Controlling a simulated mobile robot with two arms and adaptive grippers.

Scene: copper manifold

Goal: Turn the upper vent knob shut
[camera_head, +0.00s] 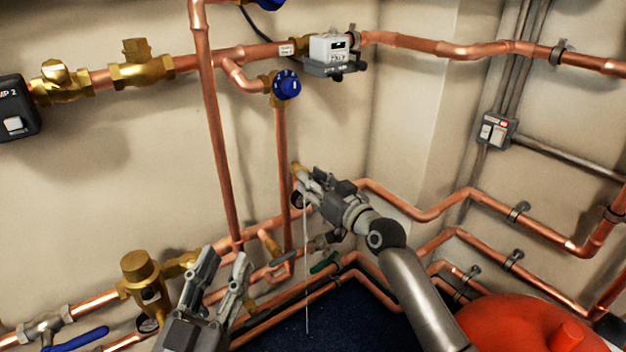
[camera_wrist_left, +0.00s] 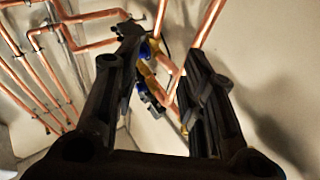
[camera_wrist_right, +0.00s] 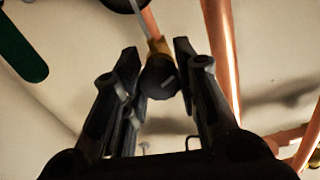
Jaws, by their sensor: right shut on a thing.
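My right gripper (camera_head: 303,188) is at the vertical copper pipe in the middle of the head view. Its fingers (camera_wrist_right: 158,75) are shut on a small round black knob (camera_wrist_right: 160,78) with a pale line on its face. The knob sits on a brass fitting (camera_wrist_right: 158,46), which also shows beside the fingertips in the head view (camera_head: 296,169). A thin pale stream or line (camera_head: 306,270) runs straight down from there towards the floor. My left gripper (camera_head: 222,268) is open and empty at the lower left, clear of the pipes; it also looks open in the left wrist view (camera_wrist_left: 158,70).
A blue knob (camera_head: 287,85) and a grey meter box (camera_head: 328,48) sit above my right gripper. Copper pipes line the walls. A brass valve (camera_head: 140,270) stands left of my left gripper. A red tank (camera_head: 510,325) is at the lower right, beside my right arm.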

